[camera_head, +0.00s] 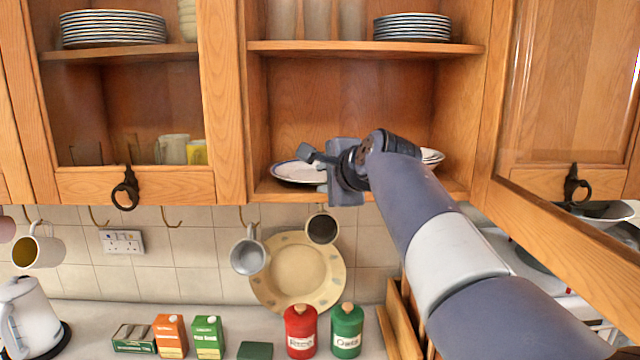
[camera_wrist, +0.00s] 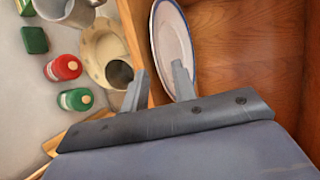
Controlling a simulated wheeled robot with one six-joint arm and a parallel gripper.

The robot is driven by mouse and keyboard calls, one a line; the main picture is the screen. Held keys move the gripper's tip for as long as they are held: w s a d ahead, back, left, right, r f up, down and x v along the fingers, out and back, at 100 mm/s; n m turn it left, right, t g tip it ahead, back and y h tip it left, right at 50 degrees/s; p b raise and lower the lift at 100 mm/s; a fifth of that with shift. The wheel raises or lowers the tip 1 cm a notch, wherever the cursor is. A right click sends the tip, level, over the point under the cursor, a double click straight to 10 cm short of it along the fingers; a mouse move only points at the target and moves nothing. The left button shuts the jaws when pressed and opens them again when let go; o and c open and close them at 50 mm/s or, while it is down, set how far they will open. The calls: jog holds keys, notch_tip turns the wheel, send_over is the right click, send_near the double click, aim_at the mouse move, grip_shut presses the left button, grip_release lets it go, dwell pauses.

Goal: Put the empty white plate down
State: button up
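A white plate (camera_head: 297,173) with a blue rim lies flat at the left of the open cabinet's lower shelf. Nothing shows on its visible surface, though my gripper hides its right part. It also shows in the wrist view (camera_wrist: 172,48). My gripper (camera_head: 310,165) is at the plate's near right side. In the wrist view my gripper (camera_wrist: 160,72) has its two fingers apart, one over the plate's face and one beyond its near edge. A gap shows between the fingers. I cannot tell whether either touches the plate.
Another white dish (camera_head: 432,157) sits on the lower shelf (camera_head: 270,190), partly behind my arm. A plate stack (camera_head: 412,27) and glasses stand on the shelf above. Mugs (camera_head: 248,255) hang below. The open cabinet door (camera_head: 570,100) is on the right.

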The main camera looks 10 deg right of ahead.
jog(key=b+v, duration=0.1)
jog(key=v, duration=0.7)
jog(key=shift+s+b, duration=0.3)
jog(key=shift+c, duration=0.6)
dwell(0.3)
